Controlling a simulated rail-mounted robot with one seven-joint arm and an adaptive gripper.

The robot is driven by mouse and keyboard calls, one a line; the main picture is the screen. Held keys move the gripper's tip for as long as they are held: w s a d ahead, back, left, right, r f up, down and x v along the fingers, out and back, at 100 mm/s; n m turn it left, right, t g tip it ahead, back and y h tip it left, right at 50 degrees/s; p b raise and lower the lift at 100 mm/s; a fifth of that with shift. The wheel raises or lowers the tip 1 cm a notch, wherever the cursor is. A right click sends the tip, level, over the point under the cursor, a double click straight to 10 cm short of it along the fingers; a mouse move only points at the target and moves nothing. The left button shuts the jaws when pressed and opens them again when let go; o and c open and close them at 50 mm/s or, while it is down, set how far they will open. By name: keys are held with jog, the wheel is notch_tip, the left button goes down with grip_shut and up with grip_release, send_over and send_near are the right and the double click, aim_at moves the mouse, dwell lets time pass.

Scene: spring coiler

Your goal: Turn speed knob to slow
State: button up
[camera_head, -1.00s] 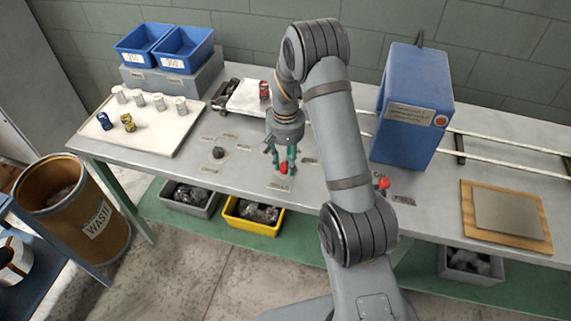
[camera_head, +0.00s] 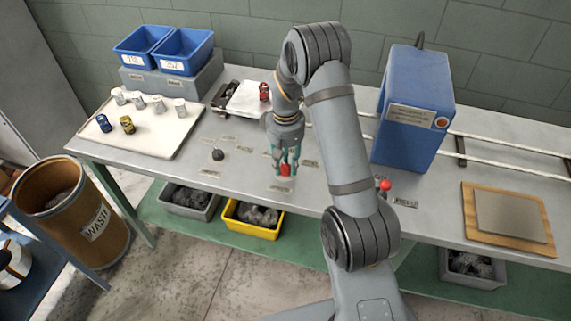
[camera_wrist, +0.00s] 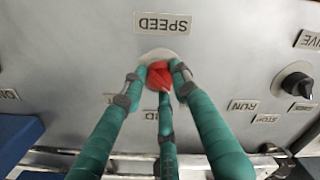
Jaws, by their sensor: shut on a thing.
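The speed knob (camera_wrist: 159,73) is red and sits on a pale round base on the grey bench top. A SPEED label (camera_wrist: 162,23) is beside it in the wrist view. In the head view the knob (camera_head: 285,170) shows as a red spot near the bench's front edge. My gripper (camera_wrist: 157,82) has green fingers closed around the knob, which hide part of it. In the head view my gripper (camera_head: 283,162) reaches down onto it. A label behind the fingers is partly hidden, and the knob's exact pointing is unclear.
A black knob (camera_head: 217,154) with RUN and STOP labels is to the left in the head view. A red button (camera_head: 385,185) lies right, beyond my arm. A blue machine (camera_head: 412,110) stands behind it. A white tray (camera_head: 140,140) holds several small cans.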

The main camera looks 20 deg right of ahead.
aim_at(286, 165)
jog(key=o, duration=1.2)
jog(key=shift+c, duration=0.2)
notch_tip(286, 165, up, 12)
notch_tip(286, 165, down, 12)
jog(key=shift+f, duration=0.1)
dwell(0.6)
dwell(0.3)
